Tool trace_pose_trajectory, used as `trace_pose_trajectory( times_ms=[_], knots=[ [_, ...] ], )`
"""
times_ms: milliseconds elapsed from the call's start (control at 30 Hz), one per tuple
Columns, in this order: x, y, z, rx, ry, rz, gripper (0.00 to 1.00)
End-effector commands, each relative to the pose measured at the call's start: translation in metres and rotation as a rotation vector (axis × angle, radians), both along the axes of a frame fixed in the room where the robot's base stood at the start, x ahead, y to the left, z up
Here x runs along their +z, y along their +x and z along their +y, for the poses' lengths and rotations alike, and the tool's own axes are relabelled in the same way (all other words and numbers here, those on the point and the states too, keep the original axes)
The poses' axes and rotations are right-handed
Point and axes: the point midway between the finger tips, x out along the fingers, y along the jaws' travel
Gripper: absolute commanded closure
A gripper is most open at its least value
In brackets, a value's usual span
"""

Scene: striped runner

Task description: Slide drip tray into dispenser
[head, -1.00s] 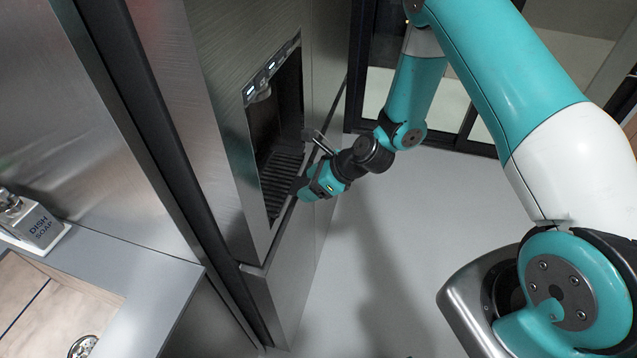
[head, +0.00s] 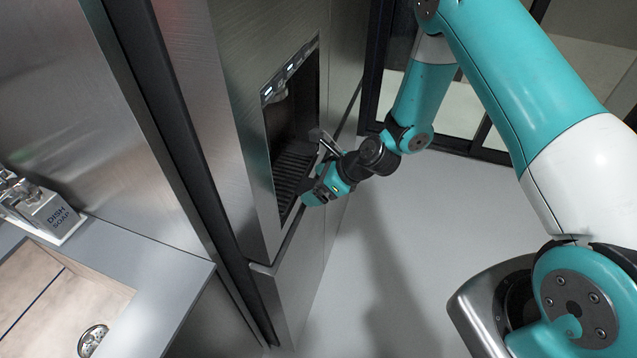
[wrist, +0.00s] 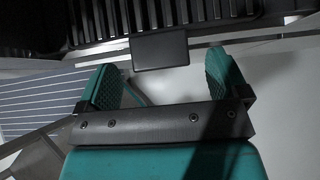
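The dark, slatted drip tray (head: 291,166) lies at the bottom of the dispenser recess (head: 288,120) in the fridge door. In the wrist view, the ribbed tray (wrist: 215,12) runs across the top, with a flat dark tab (wrist: 160,50) on its near edge. My gripper (head: 310,186) is at the lower front of the recess, close to the tray's front edge. In the wrist view, its two teal fingers (wrist: 163,72) are spread wide, with the tab just beyond and between the tips. Nothing is held. Whether the tray is fully seated is hard to tell.
The pale floor (head: 420,240) right of the fridge is clear. A dark-framed glass door (head: 465,120) stands behind my arm.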

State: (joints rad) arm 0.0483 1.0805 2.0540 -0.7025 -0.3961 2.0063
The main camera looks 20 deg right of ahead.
Motion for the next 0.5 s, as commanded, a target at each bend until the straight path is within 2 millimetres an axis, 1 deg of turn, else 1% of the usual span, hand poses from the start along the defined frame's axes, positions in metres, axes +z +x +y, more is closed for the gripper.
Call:
trace_pose_trajectory(
  times_ms=[167, 267, 367, 500],
  knots=[
    [0.0, 0.0, -0.001, 0.0, -0.001, 0.001, 0.07],
    [0.004, -0.002, -0.004, -0.001, -0.001, 0.001, 0.07],
    [0.013, -0.008, -0.013, -0.005, 0.0, -0.001, 0.07],
    [0.036, -0.021, -0.032, -0.006, 0.0, -0.002, 0.07]
  ],
)
